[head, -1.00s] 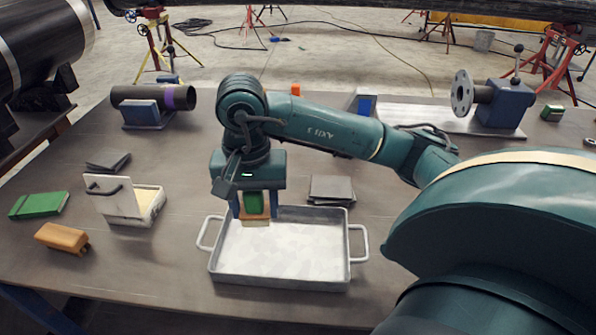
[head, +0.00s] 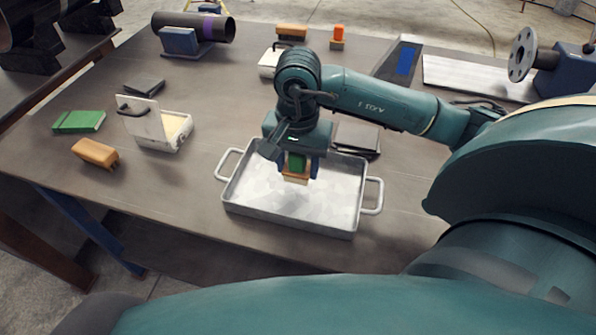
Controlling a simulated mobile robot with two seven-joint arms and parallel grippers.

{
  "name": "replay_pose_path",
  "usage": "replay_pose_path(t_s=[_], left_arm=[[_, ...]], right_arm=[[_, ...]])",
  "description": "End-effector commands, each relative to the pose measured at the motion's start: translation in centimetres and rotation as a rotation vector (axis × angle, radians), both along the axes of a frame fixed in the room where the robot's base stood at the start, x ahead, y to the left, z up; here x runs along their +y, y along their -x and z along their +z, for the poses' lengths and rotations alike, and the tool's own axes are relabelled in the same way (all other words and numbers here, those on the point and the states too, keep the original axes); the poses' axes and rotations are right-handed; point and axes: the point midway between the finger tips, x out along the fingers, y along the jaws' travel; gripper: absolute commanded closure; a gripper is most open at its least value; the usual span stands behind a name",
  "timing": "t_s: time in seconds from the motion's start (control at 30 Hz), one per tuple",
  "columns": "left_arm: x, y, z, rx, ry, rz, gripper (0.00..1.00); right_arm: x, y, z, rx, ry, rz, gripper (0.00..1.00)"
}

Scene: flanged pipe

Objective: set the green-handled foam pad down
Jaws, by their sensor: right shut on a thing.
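The green-handled foam pad (head: 296,163) has a green handle and a tan pad below it. My right gripper (head: 297,170) points down and is shut on the green handle. It holds the pad over the metal tray (head: 335,226), near the tray's back half. Whether the pad's underside touches the tray floor cannot be told. The tray has a handle at each end and a pale, whitish floor. My left gripper is not in view.
Left of the tray stand an open white box (head: 146,124), a tan-handled brush (head: 95,152) and a green book-like block (head: 79,121). Dark flat plates (head: 358,137) lie behind the tray. A pipe on a blue stand (head: 182,42) and a flanged fixture (head: 523,54) stand further back.

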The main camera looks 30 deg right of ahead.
Motion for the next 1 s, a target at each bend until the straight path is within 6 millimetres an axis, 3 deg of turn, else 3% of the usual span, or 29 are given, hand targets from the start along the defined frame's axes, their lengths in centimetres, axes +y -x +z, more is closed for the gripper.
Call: replay_pose_path(t_s=[0.23,0.6,0.63,0.87,1.0], left_arm=[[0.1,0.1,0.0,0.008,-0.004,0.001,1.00],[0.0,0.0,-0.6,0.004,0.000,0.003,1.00],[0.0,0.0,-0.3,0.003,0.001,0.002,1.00],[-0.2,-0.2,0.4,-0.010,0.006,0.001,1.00],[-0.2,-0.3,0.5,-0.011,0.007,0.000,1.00]], right_arm=[[0.0,0.1,-3.2,0.002,0.001,0.000,0.70],[0.0,0.0,-3.9,-0.001,0.000,0.001,0.70],[0.0,0.0,-3.7,-0.001,0.001,0.001,0.50],[0.0,0.0,-3.7,0.000,0.000,0.001,0.31],[0.0,0.0,-3.7,0.000,0.000,0.001,0.30]])
